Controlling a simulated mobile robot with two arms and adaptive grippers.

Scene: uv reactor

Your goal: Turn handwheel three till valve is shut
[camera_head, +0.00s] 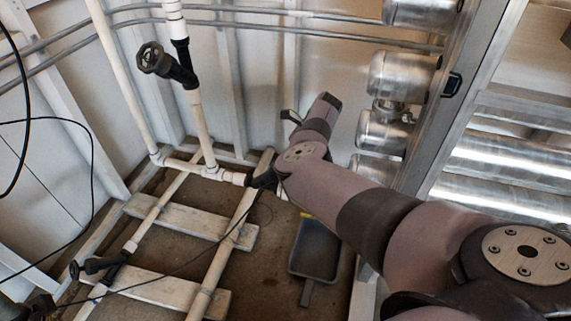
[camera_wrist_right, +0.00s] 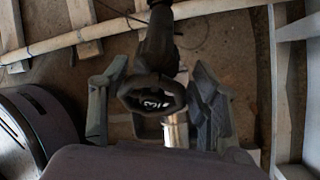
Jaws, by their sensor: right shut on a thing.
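Handwheel three (camera_wrist_right: 150,100), a dark ring marked with a 3, sits between the two fingers of my right gripper (camera_wrist_right: 158,84) in the right wrist view. The gripper is shut on it, a finger at each side. The wheel's dark valve body (camera_wrist_right: 158,40) runs up to a pipe. Only a dark part of the valve (camera_head: 262,180) shows at the end of a white pipe.
A black handwheel (camera_head: 153,58) stands on an upright pipe at the upper left. Another dark valve handle (camera_head: 92,267) is low at the left. A grey tray (camera_head: 316,247) lies on the floor below my arm. Metal cylinders (camera_head: 400,78) line the right.

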